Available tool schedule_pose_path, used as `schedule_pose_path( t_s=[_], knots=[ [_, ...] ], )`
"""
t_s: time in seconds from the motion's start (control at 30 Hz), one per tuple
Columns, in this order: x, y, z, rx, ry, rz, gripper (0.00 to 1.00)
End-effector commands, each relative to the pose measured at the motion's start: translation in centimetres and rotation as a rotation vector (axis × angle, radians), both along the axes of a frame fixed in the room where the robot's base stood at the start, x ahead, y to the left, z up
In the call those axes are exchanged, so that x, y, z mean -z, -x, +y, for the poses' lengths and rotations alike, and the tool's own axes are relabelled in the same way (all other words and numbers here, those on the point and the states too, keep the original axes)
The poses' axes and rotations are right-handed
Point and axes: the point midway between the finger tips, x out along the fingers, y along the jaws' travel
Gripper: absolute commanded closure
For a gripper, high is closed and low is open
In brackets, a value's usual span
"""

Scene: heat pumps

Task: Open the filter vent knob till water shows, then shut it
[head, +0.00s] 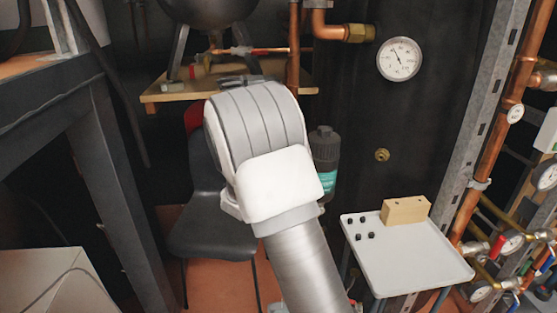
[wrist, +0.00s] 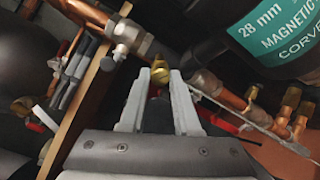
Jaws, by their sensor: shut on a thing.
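The filter (head: 325,155) is a dark canister with a teal label, partly hidden behind my arm in the head view. In the wrist view its label (wrist: 280,35) reads "28 mm magnetic" and fills the upper right. A small brass knob (wrist: 158,78) sits between the fingertips of my gripper (wrist: 159,76), which is shut on it. The knob's lower part is hidden by the fingers. My gripper is hidden behind my arm in the head view. I see no water at the knob.
Copper pipes (wrist: 205,82) and brass fittings run close around my gripper. A wooden shelf (head: 165,92) stands behind my arm, a dark chair (head: 212,225) below. A white tray table (head: 405,255) with a wooden block (head: 405,211) and small black pieces stands right.

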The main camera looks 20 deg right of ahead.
Motion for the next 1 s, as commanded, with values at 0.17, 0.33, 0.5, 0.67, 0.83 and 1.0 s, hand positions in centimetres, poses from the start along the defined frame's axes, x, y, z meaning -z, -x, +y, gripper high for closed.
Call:
schedule_pose_path(
  t_s=[0.17, 0.33, 0.5, 0.67, 0.83, 1.0],
  knots=[
    [0.1, 0.0, 0.0, 0.000, -0.004, -0.001, 1.00],
    [0.1, 0.0, 0.0, 0.000, -0.004, 0.000, 1.00],
    [0.1, 0.0, 0.0, 0.000, -0.003, 0.000, 0.44],
    [0.0, 0.0, 0.0, 0.000, -0.002, 0.000, 0.39],
    [0.0, 0.1, 0.1, 0.000, -0.002, 0.000, 0.39],
    [-0.1, 1.2, 1.3, -0.004, -0.003, 0.000, 0.39]
  ],
)
